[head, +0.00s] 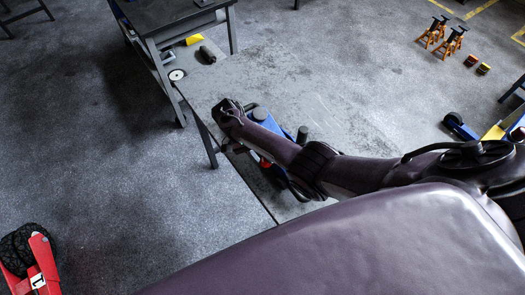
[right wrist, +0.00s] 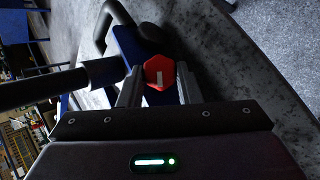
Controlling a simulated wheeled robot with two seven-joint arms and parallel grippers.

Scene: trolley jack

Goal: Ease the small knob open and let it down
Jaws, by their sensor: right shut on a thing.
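The small red knob (right wrist: 160,70) is six-sided with a pale mark on its face. In the right wrist view it sits between the two fingers of my right gripper (right wrist: 159,80), which is shut on it. The blue trolley jack (head: 262,118) stands on a worn grey tabletop (head: 300,92), largely hidden under my right arm in the head view. A bit of red (head: 265,162) shows below the arm there. The jack's blue body (right wrist: 132,48) and a dark bar (right wrist: 45,88) show beside the knob in the right wrist view. My left gripper is not in view.
A dark bench (head: 175,14) adjoins the tabletop at the back. Orange axle stands (head: 437,32) stand on the floor at the back right. A red wheeled item (head: 40,262) is at the lower left.

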